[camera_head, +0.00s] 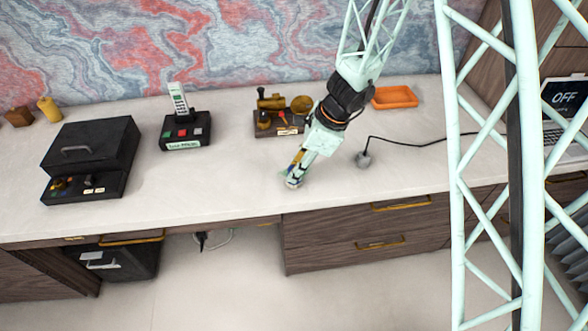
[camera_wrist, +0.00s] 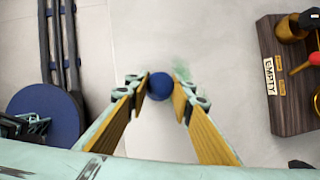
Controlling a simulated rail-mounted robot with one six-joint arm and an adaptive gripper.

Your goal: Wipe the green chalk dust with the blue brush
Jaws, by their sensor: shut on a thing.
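My gripper (camera_wrist: 160,88) is shut on the blue brush (camera_wrist: 160,86), whose round blue top shows between the two yellow-padded fingers in the wrist view. The brush's lower part is hidden from above. A faint green chalk dust smear (camera_wrist: 182,68) lies on the pale desktop (camera_wrist: 205,30), just beyond the brush and partly by the right fingertip. In the head view my gripper (camera_head: 293,181) points down over the front middle of the desk (camera_head: 230,190). The dust cannot be made out there. Whether the brush touches the desktop cannot be told.
A wooden stand with brass pieces (camera_head: 279,131) is behind my gripper. A grey knob with a black cable (camera_head: 363,159) is to the right, an orange tray (camera_head: 394,97) farther back. A phone (camera_head: 184,130) and black drawer box (camera_head: 95,145) stand left. The front edge is close.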

